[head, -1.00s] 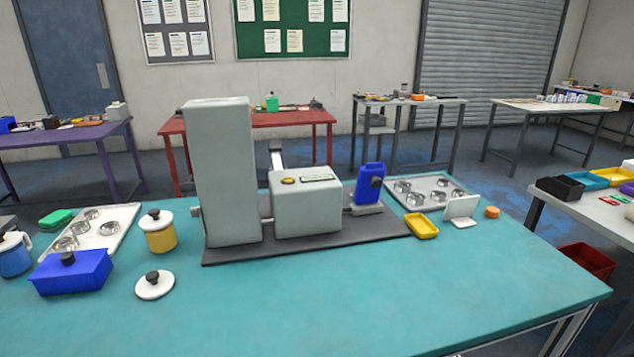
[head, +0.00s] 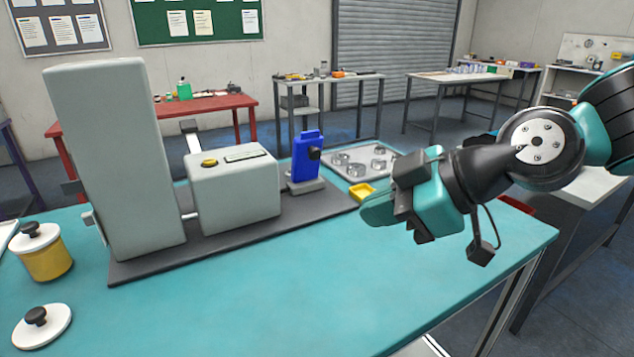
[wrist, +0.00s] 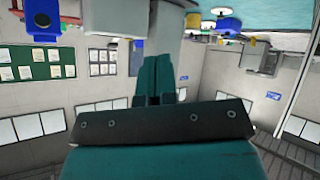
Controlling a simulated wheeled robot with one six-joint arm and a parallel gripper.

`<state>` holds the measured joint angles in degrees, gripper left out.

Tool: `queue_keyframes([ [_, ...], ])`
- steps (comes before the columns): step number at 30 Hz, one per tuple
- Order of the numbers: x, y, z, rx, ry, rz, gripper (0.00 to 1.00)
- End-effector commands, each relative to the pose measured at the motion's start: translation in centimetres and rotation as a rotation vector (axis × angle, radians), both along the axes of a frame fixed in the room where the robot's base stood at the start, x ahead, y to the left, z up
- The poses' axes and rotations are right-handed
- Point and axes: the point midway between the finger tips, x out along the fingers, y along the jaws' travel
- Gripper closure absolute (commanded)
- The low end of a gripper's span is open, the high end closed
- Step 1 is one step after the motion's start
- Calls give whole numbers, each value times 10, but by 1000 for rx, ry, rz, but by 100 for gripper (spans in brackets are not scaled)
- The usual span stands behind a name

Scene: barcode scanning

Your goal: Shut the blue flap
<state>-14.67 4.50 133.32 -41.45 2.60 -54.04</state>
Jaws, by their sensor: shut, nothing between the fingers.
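The blue flap (head: 305,158) stands upright on a small grey block at the right end of the grey machine (head: 232,190). A black knob sticks out from its face. In the wrist view, a blue part with a dark round knob, which looks like the flap (wrist: 42,18), is at the top left. My gripper (head: 375,212) reaches in from the right in the head view, shut and empty. It is right of the flap and apart from it. Its closed teal fingers also show in the middle of the wrist view (wrist: 160,82).
The machine's tall grey column (head: 115,160) stands at left on a dark base plate (head: 240,235). A yellow tray (head: 364,190) and a white tray with metal rings (head: 345,172) lie behind my gripper. A yellow pot (head: 46,260) and a white lid (head: 42,327) are at left. The front teal tabletop is clear.

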Motion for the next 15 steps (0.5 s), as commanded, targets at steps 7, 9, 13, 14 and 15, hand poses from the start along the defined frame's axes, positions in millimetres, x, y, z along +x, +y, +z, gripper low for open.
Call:
queue_keyframes([
  [7,123,41,-65,116,-861,75,100],
  [9,150,39,-79,79,-1063,21,100],
  [13,185,26,-103,-33,-1319,-96,100],
  [14,191,23,-107,-60,-1360,-120,100],
  [15,197,19,-112,-94,-1401,-147,100],
])
